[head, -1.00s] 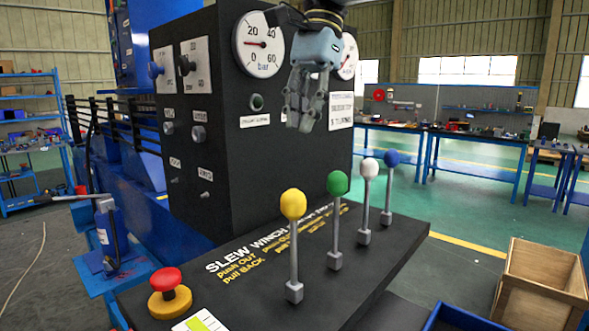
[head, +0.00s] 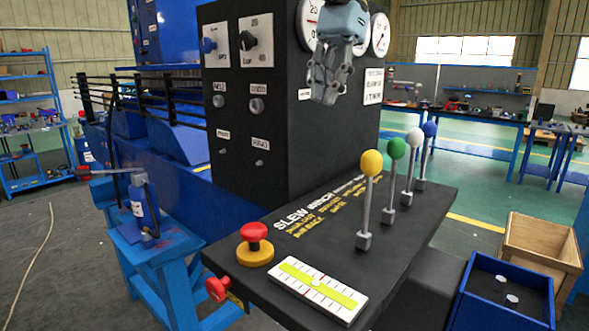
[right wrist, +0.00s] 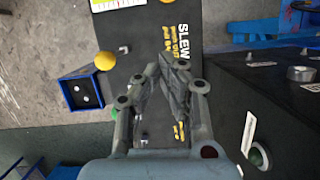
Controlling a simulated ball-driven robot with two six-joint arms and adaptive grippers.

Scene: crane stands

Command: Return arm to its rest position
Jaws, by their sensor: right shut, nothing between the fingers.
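My right gripper (head: 326,88) hangs at the top of the head view, in front of the black control cabinet (head: 250,140) and its gauges. It is shut and empty, its fingers pointing down, above and apart from the levers. It also shows in the right wrist view (right wrist: 165,62), above the console. Levers with yellow (head: 371,163), green (head: 397,148), white (head: 414,136) and blue (head: 430,129) knobs stand on the sloped black console (head: 330,235). My left gripper is not in view.
A red mushroom button (head: 254,231) and a yellow-white level scale (head: 318,289) sit on the console's near end. A red knob (head: 217,288) sticks out of its edge. A blue bin (head: 500,297) and a wooden crate (head: 543,240) stand at right. Open floor lies at left.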

